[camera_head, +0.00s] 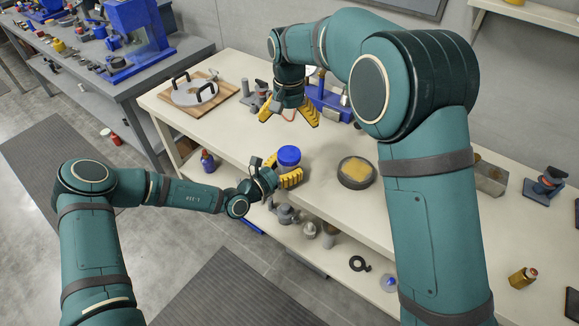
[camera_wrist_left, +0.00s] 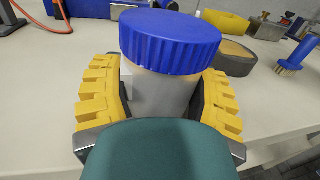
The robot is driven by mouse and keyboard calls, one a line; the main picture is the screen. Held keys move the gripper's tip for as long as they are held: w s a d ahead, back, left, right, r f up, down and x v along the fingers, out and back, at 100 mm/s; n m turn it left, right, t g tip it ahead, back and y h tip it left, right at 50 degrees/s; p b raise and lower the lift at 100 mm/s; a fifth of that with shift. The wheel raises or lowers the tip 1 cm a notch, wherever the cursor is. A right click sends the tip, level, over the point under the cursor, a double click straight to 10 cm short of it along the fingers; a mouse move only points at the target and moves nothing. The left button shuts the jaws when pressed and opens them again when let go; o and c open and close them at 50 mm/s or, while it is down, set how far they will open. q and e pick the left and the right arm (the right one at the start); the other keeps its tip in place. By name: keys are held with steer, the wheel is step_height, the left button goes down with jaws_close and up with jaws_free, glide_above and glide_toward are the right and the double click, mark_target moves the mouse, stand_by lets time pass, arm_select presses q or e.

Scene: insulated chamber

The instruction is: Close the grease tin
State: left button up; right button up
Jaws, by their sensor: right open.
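The grease tin (camera_wrist_left: 160,90) is a grey-white cylinder with a ribbed blue lid (camera_wrist_left: 170,40) on top. In the head view the blue lid (camera_head: 289,155) shows near the table's front edge, and most of the tin's body is hidden. The lid looks roughly level; whether it is fully tightened I cannot tell. My left gripper (camera_head: 286,172) has its yellow fingers on both sides of the tin, below the lid, shut on the body.
A round dark dish with a yellow top (camera_head: 357,172) stands right of the tin. A wooden board with a handled round plate (camera_head: 192,92) lies at the back left. A blue device (camera_head: 328,100) stands behind my right gripper. A lower shelf with several parts lies below the front edge.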

arm_select(q)
steer(key=o, duration=0.5)
steer(key=shift+o, duration=0.2)
steer(key=v, duration=1.2)
